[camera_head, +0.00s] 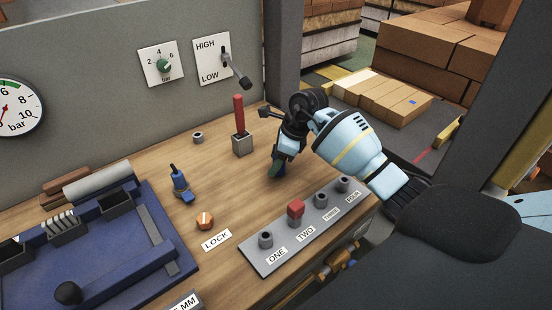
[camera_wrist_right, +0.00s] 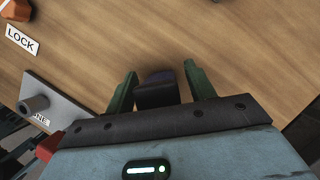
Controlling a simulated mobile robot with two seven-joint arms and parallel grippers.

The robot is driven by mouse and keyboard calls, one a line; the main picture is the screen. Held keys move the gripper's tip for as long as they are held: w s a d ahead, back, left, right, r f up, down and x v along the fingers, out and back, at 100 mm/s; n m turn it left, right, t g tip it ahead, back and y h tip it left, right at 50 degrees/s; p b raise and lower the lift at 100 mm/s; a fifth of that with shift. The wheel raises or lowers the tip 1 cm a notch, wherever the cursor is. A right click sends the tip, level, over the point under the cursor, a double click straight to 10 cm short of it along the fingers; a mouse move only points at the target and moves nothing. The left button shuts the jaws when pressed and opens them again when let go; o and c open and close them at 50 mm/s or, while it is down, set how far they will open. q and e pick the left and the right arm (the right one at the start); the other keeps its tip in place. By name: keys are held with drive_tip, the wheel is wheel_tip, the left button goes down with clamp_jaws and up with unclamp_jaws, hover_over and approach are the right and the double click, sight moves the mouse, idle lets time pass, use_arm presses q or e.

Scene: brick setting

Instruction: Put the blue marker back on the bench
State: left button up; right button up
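The blue marker shows as a dark navy block (camera_wrist_right: 157,94) between the two green fingers of my right gripper (camera_wrist_right: 160,72) in the right wrist view. A gap shows between the block and the fingers, so the gripper looks open around it. In the head view my right gripper (camera_head: 278,168) points down at the bench (camera_head: 225,262), behind the grey strip (camera_head: 275,250) with labelled posts. The dark blue marker there is mostly hidden by the fingers. Its underside is hidden, but it appears at bench level. My left gripper is not in view.
A red block (camera_head: 295,210) sits at post TWO; ONE, THREE and FOUR look empty. A red-handled lever (camera_head: 239,125), a blue fitting (camera_head: 181,184), an orange knob (camera_head: 205,220) and a blue fixture (camera_head: 110,252) stand left of my gripper. Bare wood lies between.

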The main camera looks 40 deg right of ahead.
drive_tip(key=shift+d+r, duration=0.1)
drive_tip(key=shift+r, duration=0.35)
drive_tip(key=v, duration=1.1)
drive_tip(key=shift+r, duration=0.15)
drive_tip(key=shift+s, duration=0.15)
